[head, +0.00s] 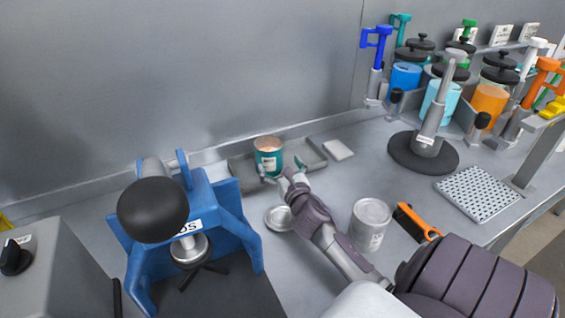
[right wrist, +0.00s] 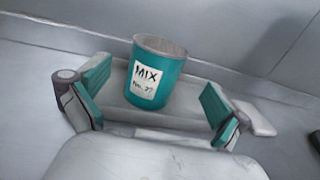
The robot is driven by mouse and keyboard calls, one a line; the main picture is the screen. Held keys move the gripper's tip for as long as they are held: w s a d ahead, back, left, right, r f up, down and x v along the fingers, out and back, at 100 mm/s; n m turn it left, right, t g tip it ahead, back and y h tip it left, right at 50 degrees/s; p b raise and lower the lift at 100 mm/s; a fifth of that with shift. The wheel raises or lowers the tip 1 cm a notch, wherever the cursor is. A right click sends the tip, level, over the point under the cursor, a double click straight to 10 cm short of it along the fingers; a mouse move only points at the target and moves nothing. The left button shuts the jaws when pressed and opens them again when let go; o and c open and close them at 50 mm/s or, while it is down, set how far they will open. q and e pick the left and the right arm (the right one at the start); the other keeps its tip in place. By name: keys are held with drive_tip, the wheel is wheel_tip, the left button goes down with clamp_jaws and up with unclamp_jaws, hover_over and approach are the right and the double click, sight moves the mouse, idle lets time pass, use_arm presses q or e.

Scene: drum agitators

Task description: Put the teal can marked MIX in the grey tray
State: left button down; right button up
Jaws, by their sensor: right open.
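The teal can marked MIX (head: 268,157) stands upright in the grey tray (head: 310,154) near the back wall. It also shows in the right wrist view (right wrist: 156,75), with its white label facing my gripper. My right gripper (head: 284,176) is open just in front of the can. In the right wrist view its teal finger pads (right wrist: 152,100) are spread wide on both sides, with gaps between them and the can. The can appears to rest on the tray floor; its base is partly hidden. My left gripper is not in view.
A round metal lid (head: 279,218) and a white can (head: 369,224) stand near my right arm, with an orange-handled brush (head: 416,222) beside them. A blue press (head: 200,225) is at left. A white pad (head: 338,150) lies right of the tray.

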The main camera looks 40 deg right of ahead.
drive_tip(key=shift+v, duration=1.3)
